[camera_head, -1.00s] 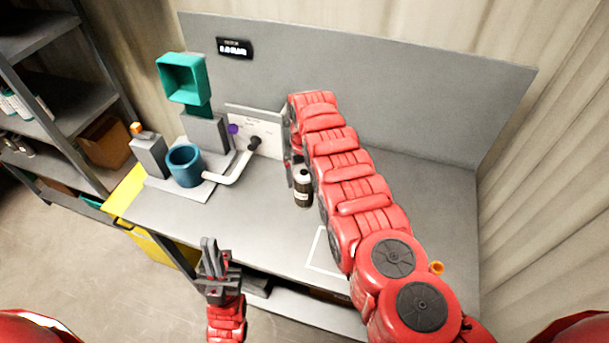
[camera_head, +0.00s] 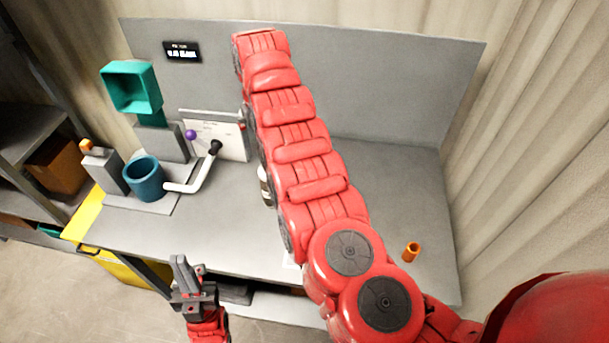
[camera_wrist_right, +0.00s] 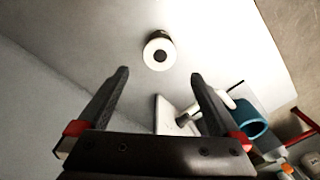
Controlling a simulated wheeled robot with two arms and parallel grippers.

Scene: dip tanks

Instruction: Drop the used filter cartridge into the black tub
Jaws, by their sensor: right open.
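My right gripper (camera_wrist_right: 159,76) is open and empty in the right wrist view. A pale bottle-like thing with a dark centre (camera_wrist_right: 158,52) stands just beyond its fingertips, apart from them. In the head view my right arm hides this gripper and most of a dark and white bottle (camera_head: 265,184) on the bench. A small orange cylinder (camera_head: 411,252) stands on the bench right of the arm; I cannot tell whether it is the filter cartridge. My left gripper (camera_head: 182,264) is in front of the bench, with unclear jaws. I cannot make out a black tub.
The grey bench (camera_head: 400,190) has free room on the right. A blue pot (camera_head: 144,178), a white pipe (camera_head: 200,174) and a teal box (camera_head: 131,88) are at its left end. A yellow bin (camera_head: 118,262) is below. A grey panel (camera_head: 380,80) stands behind.

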